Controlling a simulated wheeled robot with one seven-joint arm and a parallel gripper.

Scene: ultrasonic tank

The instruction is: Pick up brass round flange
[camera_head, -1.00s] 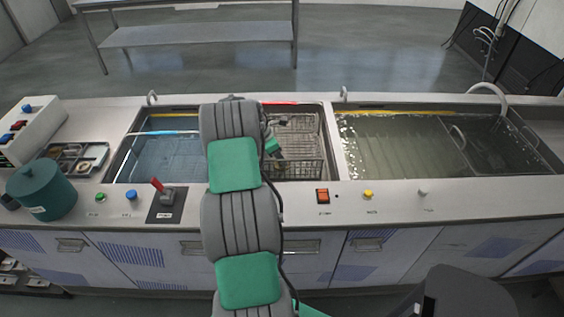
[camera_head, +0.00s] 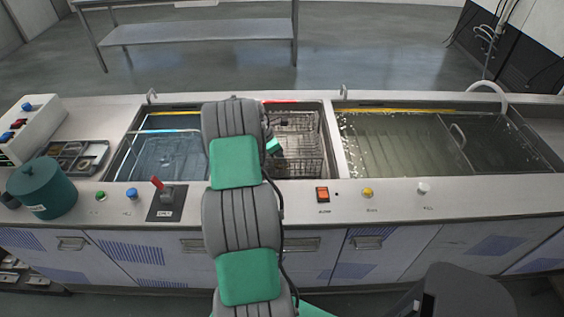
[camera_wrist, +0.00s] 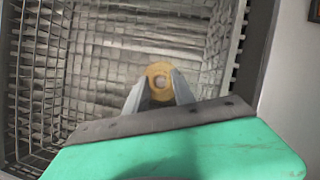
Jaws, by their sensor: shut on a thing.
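The brass round flange (camera_wrist: 158,72) is a gold ring with a hole in its middle. In the wrist view it sits between my gripper's fingertips (camera_wrist: 158,92), which are shut on it. Behind it in that view is the wire mesh basket (camera_wrist: 90,65). In the head view the basket (camera_head: 304,125) stands in the middle tank, and my gripper (camera_head: 277,163) is partly seen at its left part. My arm hides much of that side, and the flange cannot be made out there. I cannot tell how high the flange is above the basket floor.
The basket walls (camera_wrist: 22,90) stand close around my gripper. A water tank (camera_head: 400,145) lies to the right and a blue tank (camera_head: 165,155) to the left. A teal pot (camera_head: 42,190), a compartment tray (camera_head: 78,158) and a red lever switch (camera_head: 158,184) stand on the counter.

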